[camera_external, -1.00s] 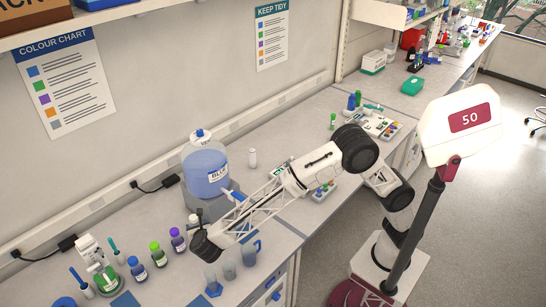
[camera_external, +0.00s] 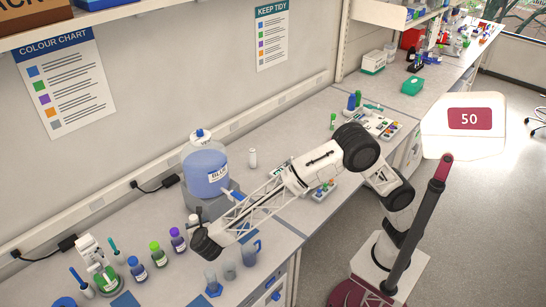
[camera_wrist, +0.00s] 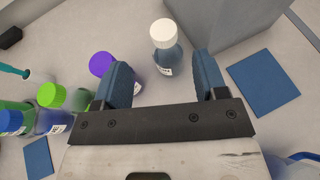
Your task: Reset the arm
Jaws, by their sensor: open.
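My gripper (camera_wrist: 160,88) is open in the wrist view, with its two blue fingertips apart and nothing held between them. A white-capped bottle (camera_wrist: 166,45) stands beyond the fingers, near the gap between them. A purple-capped bottle (camera_wrist: 103,65) is partly hidden behind the left finger. In the external view my arm reaches left over the bench, and its wrist (camera_external: 207,243) hides the fingers. It is to the right of the purple-capped bottle (camera_external: 178,240) and in front of the blue dispenser (camera_external: 206,165).
A green-capped bottle (camera_external: 158,254) and a blue-capped bottle (camera_external: 137,268) stand to the left. Clear beakers (camera_external: 229,263) and a blue jug (camera_external: 251,247) stand near the bench's front edge. A blue mat (camera_wrist: 263,82) lies right of the fingers.

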